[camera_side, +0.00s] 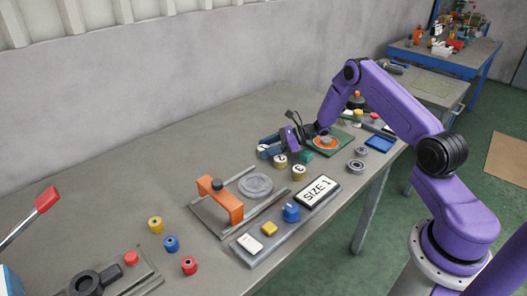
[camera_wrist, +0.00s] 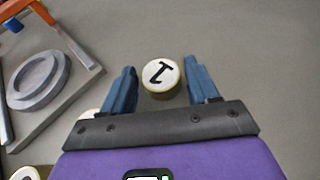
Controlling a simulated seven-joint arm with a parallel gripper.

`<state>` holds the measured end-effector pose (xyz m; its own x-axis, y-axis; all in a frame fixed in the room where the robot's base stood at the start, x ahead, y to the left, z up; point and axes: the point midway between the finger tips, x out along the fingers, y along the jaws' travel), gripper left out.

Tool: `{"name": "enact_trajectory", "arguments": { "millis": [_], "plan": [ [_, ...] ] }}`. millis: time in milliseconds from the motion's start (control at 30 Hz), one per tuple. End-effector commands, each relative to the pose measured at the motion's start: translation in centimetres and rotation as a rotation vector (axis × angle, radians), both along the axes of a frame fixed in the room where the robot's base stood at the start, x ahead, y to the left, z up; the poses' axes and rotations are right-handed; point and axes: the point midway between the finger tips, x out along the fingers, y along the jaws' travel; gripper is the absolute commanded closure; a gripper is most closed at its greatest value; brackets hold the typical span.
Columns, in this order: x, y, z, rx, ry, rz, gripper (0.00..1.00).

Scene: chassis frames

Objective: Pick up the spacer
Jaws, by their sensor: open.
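Three short round pieces with brass-coloured sides and marked white tops look like the spacers. One spacer (camera_side: 263,148) is at my gripper (camera_side: 269,145); two others (camera_side: 280,160) (camera_side: 298,172) stand in a row to its lower right. In the wrist view, my gripper (camera_wrist: 160,75) is open, with its blue fingers apart. A spacer (camera_wrist: 160,73) with a black "1"-like mark sits between the fingers, with gaps on both sides. The other two are only partly visible, behind the left finger and at the bottom left corner.
A "SIZE 1" sign (camera_side: 318,190) stands on a grey tray near the front edge. A fixture with an orange bridge (camera_side: 220,199) and a grey ring (camera_side: 255,186) lies to the left. A green board (camera_side: 334,143) lies behind the gripper's right. Bare table lies left of the gripper.

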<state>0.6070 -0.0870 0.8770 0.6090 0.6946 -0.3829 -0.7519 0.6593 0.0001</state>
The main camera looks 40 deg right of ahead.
Motion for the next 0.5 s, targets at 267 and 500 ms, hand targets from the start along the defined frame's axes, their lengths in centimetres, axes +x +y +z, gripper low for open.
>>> {"name": "enact_trajectory", "arguments": {
  "millis": [267,500],
  "plan": [
    [0.01,-0.02,0.09,0.001,-0.002,0.0,0.95],
    [0.02,-0.03,0.24,0.001,-0.002,0.0,0.95]
  ]
}}
